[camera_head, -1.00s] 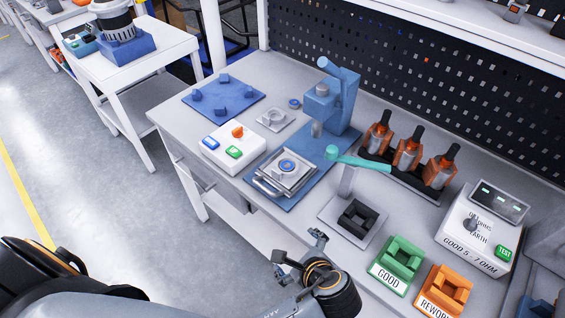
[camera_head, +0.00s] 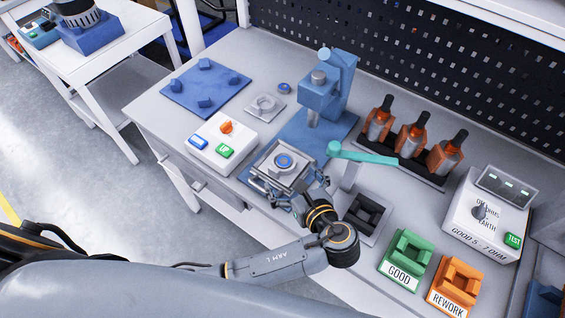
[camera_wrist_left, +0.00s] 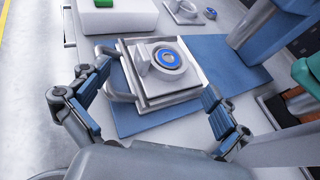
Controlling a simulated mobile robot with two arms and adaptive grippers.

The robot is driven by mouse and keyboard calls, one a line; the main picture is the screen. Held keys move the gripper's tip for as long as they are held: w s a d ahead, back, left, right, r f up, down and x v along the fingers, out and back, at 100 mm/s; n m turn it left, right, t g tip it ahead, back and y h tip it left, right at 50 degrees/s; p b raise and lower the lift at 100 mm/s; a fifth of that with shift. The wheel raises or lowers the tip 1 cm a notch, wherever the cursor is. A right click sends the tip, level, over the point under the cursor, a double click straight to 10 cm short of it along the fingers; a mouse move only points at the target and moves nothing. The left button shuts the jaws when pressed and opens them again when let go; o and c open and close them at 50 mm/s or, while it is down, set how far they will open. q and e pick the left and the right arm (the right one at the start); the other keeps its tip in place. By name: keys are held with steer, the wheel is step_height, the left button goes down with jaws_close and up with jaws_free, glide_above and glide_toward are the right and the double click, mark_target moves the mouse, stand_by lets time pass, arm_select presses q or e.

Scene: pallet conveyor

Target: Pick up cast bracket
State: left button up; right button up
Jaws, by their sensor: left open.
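The cast bracket (camera_head: 284,163), a light grey part with a blue ring in it, lies on the metal slide plate (camera_head: 270,159) of the blue press (camera_head: 326,88). The bracket also shows in the left wrist view (camera_wrist_left: 143,62), upper middle, with the blue ring on its top. My left gripper (camera_head: 291,186) is open, at the near side of the plate. In the left wrist view its fingers (camera_wrist_left: 156,92) are spread to either side of the plate, with the bracket ahead between them and nothing held. My right gripper is out of view.
A teal press lever (camera_head: 365,156) reaches out right of the plate. A button box (camera_head: 223,144) stands left. A black nest (camera_head: 368,214), a green GOOD nest (camera_head: 406,257) and an orange REWORK nest (camera_head: 456,287) are to the right. Soldering-style tools (camera_head: 412,135) stand behind.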

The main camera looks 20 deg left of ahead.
mark_target(281, 163)
arm_select(q)
steer(key=shift+w+a+f, duration=0.25)
steer(key=shift+w+a, duration=0.15)
steer(key=shift+w, duration=0.05)
steer(key=x, duration=0.5)
steer(key=shift+w+f+p, duration=0.2)
steer(key=shift+w+p, duration=0.15)
steer(key=shift+w, duration=0.05)
steer(key=c, duration=0.7)
steer(key=shift+r, duration=0.1)
steer(key=c, duration=0.9)
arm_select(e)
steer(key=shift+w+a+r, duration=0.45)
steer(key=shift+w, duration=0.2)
